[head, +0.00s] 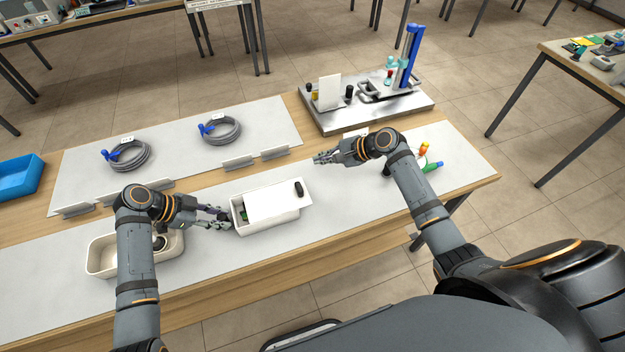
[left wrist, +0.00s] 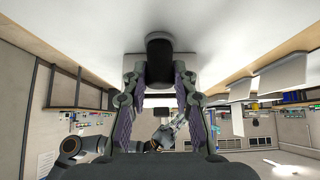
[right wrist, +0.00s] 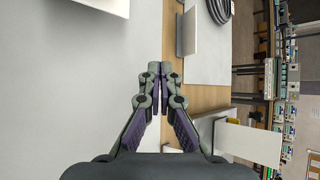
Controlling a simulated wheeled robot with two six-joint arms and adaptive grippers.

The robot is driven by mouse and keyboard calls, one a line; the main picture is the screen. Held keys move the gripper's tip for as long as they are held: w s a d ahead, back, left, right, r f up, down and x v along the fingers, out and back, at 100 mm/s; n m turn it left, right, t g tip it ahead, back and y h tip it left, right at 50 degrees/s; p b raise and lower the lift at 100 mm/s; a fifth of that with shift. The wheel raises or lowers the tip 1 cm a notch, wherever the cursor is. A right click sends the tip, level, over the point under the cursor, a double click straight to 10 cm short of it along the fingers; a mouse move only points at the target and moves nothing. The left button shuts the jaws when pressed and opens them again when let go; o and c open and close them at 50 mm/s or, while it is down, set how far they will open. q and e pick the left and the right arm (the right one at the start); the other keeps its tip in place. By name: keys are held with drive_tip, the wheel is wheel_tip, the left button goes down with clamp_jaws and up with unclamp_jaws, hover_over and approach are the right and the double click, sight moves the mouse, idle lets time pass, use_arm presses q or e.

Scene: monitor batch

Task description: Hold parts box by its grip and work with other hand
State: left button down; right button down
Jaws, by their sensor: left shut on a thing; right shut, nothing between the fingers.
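A black knob (head: 299,188) is on the lid's right end. My left gripper (head: 228,221) is at the box's left end. In the left wrist view its fingers are shut on the box's black grip (left wrist: 159,60), with the white box behind. My right gripper (head: 318,158) is shut and empty, above and to the right of the box, apart from it. Its fingertips (right wrist: 154,68) meet in the right wrist view.
A cream tray (head: 104,262) with dark round things sits left, under my left arm. Two grey cable coils (head: 128,156) lie on the rear mat. A metal stand with a blue column (head: 409,58) is at the back right. Small coloured tools (head: 431,166) lie at right.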

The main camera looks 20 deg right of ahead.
sight(286, 197)
drive_tip(key=s+d+r+m+g, duration=0.3)
drive_tip(key=s+d+r+g, duration=0.3)
drive_tip(key=s+r+g, duration=0.1)
drive_tip(key=shift+y, duration=0.4)
drive_tip(key=x, duration=1)
drive_tip(key=shift+w+a+r, duration=0.15)
drive_tip(key=shift+w+a, duration=0.05)
drive_tip(key=shift+a, duration=0.05)
drive_tip(key=a, duration=0.2)
drive_tip(key=shift+a, duration=0.9)
drive_tip(key=a, duration=0.4)
drive_tip(key=shift+s+a, duration=0.1)
drive_tip(key=shift+a, duration=0.05)
use_arm(q)
drive_tip(key=c, duration=1)
unclamp_jaws()
use_arm(e)
drive_tip(key=d+f+v, duration=0.2)
drive_tip(key=v, duration=1.1)
